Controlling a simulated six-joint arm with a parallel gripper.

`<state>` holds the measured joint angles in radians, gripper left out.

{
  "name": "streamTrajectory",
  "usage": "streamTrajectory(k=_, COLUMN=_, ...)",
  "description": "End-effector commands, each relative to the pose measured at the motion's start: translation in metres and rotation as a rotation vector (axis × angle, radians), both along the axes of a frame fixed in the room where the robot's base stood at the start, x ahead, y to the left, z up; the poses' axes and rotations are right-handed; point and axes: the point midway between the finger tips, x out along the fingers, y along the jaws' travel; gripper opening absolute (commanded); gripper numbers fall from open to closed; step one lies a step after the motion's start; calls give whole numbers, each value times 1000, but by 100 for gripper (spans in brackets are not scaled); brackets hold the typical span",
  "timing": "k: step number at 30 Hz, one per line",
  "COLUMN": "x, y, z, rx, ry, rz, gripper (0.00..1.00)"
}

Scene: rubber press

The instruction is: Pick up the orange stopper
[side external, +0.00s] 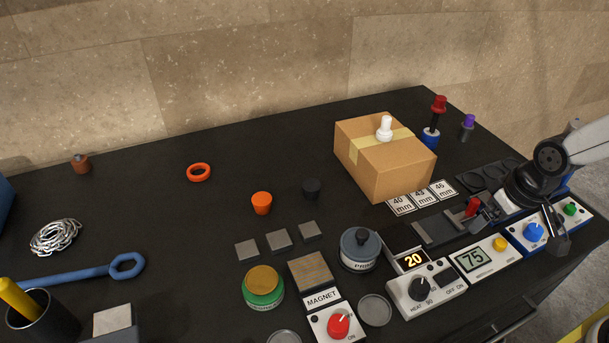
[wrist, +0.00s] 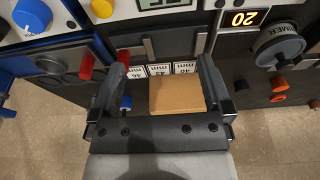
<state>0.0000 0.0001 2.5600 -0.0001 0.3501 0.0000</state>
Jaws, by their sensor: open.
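The orange stopper (side external: 261,203) is a small tapered plug standing upright on the black table, left of a similar black stopper (side external: 311,188). My gripper (side external: 520,222) is far to its right, above the panels at the table's right side. Its two jaws are apart with nothing held between them. In the wrist view my gripper (wrist: 163,65) shows open fingers, with the cardboard box (wrist: 176,95) in view beyond them. Small orange shapes show at the right of the wrist view; I cannot tell surely which is the stopper.
The cardboard box (side external: 385,160) with a white piece on top stands between my gripper and the stopper's side. An orange ring (side external: 199,172) lies behind the stopper. Grey square plates (side external: 279,239) and the primer pot (side external: 360,249) are in front.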

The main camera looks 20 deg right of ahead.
Motion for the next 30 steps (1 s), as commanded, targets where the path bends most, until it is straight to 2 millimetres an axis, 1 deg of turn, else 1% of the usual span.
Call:
streamTrajectory(k=5, x=0, y=0, z=2, rx=0, ry=-1, rz=0, gripper=100)
streamTrajectory(k=8, x=1, y=0, z=6, rx=0, ry=-4, rz=0, gripper=100)
streamTrajectory(k=24, x=1, y=0, z=53, rx=0, ry=-4, rz=0, gripper=100)
streamTrajectory(k=30, x=10, y=13, z=50, rx=67, ry=9, rz=-66, gripper=100)
